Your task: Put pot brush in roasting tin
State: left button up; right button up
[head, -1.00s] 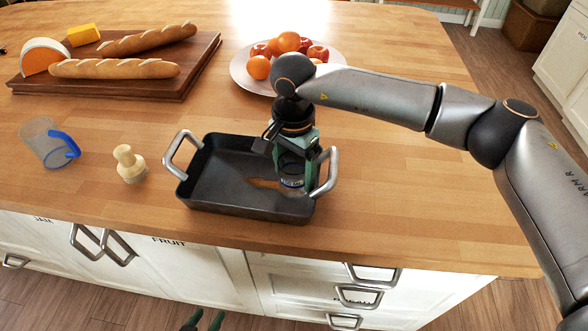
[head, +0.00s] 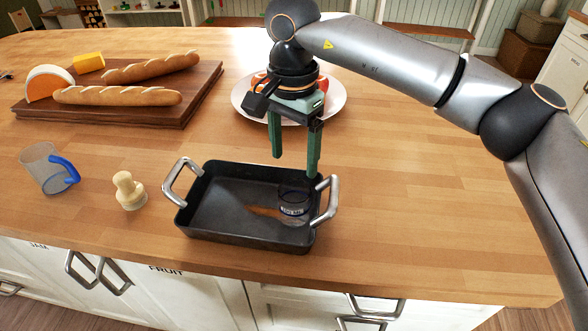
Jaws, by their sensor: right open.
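The pot brush, a small cream knob-topped piece (head: 129,190), stands on the wooden counter just left of the roasting tin. The dark roasting tin (head: 222,212) has two raised metal handles and sits near the counter's front edge. A small clear jar with a dark label band (head: 294,204) stands inside its right end. A flat brown shape (head: 263,211) shows on the tin floor beside the jar. My right gripper (head: 295,165) is open and empty, its green fingers pointing down above the tin's back right part, apart from the jar. My left gripper is out of view.
A clear jug with a blue handle (head: 48,169) stands left of the brush. A wooden board (head: 150,112) with bread and cheese lies at back left. A fruit plate (head: 336,96) is partly hidden behind my right gripper. The counter right of the tin is clear.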

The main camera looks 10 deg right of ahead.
aim_at(131, 195)
jog(key=k, duration=1)
